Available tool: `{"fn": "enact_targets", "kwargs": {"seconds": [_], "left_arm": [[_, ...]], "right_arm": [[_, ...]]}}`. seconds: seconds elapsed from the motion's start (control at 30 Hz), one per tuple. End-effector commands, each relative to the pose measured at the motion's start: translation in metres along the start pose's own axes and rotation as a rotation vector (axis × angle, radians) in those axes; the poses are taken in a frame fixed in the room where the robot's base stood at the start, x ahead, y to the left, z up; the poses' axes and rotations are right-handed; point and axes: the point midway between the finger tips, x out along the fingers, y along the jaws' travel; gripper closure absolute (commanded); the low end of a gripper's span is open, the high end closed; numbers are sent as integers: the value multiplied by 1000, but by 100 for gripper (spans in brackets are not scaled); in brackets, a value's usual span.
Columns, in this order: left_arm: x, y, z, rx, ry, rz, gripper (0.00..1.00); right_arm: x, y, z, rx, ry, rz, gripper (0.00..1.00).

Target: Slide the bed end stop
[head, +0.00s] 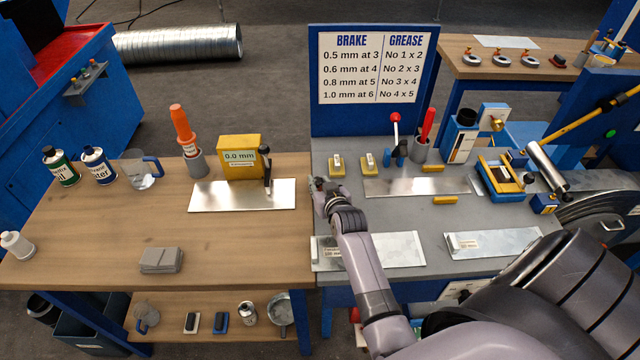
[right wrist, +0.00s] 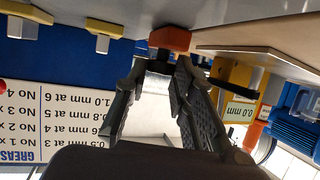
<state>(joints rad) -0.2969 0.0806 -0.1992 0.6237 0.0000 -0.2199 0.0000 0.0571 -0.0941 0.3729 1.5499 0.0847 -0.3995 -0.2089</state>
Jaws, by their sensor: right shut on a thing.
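My right gripper (head: 320,187) reaches over the left edge of the grey bench (head: 352,203), close to where it meets the wooden table. In the right wrist view, which is upside down, the right gripper (right wrist: 160,68) is shut on a small piece with an orange-red block (right wrist: 170,39) and a dark part between the fingertips. This piece looks like the bed end stop, lying at the bench surface. In the head view the gripper mostly hides it. My left gripper is not in view.
Two yellow blocks (head: 337,164) (head: 368,163) stand just behind and right of the gripper. A thin metal sheet (head: 417,186) lies to the right. The yellow 0.0 mm gauge (head: 238,157) and another sheet (head: 241,196) are on the wooden table to the left.

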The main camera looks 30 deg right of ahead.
Motion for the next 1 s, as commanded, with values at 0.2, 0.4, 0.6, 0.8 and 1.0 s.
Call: {"fn": "enact_targets", "kwargs": {"seconds": [0.2, 0.4, 0.6, 0.8, 1.0], "left_arm": [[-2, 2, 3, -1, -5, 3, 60], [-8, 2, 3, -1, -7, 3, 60], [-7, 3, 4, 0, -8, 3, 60], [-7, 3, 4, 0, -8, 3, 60], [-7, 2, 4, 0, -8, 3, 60]], "right_arm": [[-2, 5, -1, -4, 2, 2, 100], [-8, 32, 1, -6, 2, 2, 100], [-9, 37, 2, -2, 2, 2, 100], [-9, 37, 2, -3, 3, 4, 72], [-9, 36, 3, -2, 2, 2, 58]]}}
